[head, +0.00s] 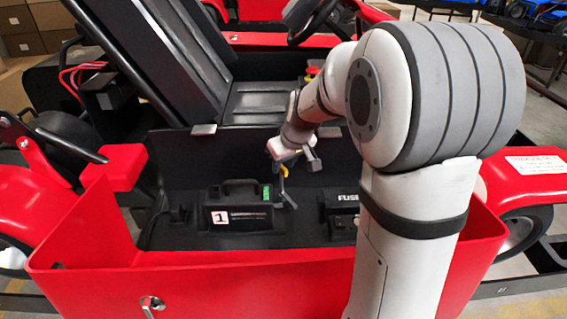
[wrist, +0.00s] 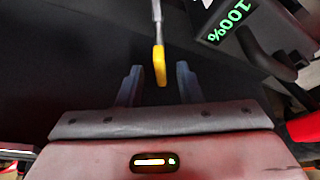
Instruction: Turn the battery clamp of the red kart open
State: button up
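The battery clamp shows in the wrist view as a thin grey lever with a yellow tip (wrist: 159,66). In the head view its yellow part (head: 284,172) stands just right of the battery (head: 240,215), a black case with a handle and a "1" label. The battery's green "100%" display (wrist: 230,20) shows at the top right of the wrist view. My gripper (head: 293,164) is above the clamp. In the wrist view my gripper (wrist: 159,75) is open, with one finger on each side of the yellow tip and gaps showing. The clamp's base is hidden in the wrist view.
The red kart's front wall (head: 230,290) stands before the black bay. A box marked "FUSE" (head: 345,210) is right of the clamp, partly hidden by my arm. The seat (head: 170,60) is behind.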

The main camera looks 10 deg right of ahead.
jog(key=shift+w+f, duration=0.1)
jog(key=shift+f, duration=0.25)
jog(key=shift+c, duration=0.5)
grip_shut()
